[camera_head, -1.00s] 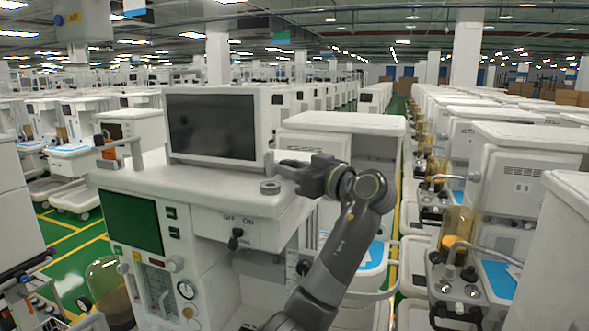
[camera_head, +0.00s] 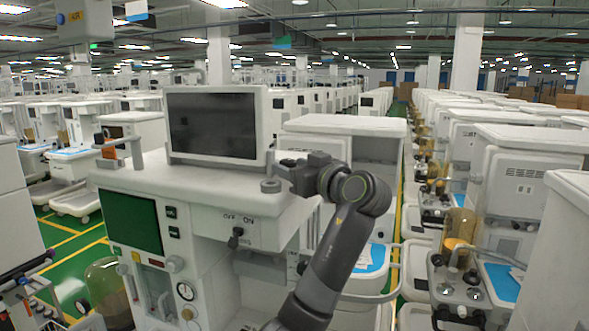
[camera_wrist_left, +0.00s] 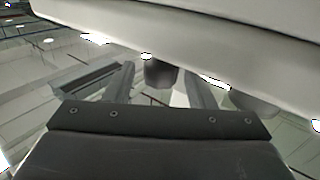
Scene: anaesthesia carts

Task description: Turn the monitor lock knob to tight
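The monitor (camera_head: 211,124) stands on top of the white anaesthesia cart (camera_head: 160,182), its dark screen toward me. My left gripper (camera_head: 287,170) is beside the monitor's lower right edge, just above the cart top. A round grey disc-shaped part (camera_head: 270,187) sits on the cart top, just below and left of the gripper. In the left wrist view, the two fingers (camera_wrist_left: 160,88) are apart, with a dark cylindrical knob (camera_wrist_left: 160,72) between them under a white panel. Contact with it cannot be told. The knob's tight or loose marking is not visible. My right gripper is not in view.
A second dark cylinder (camera_wrist_left: 252,104) shows right of the fingers in the wrist view. An ON/OFF switch (camera_head: 236,238) is on the cart's front. Another white cart (camera_head: 340,124) stands close behind my arm. A green aisle (camera_head: 408,190) lies to the right.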

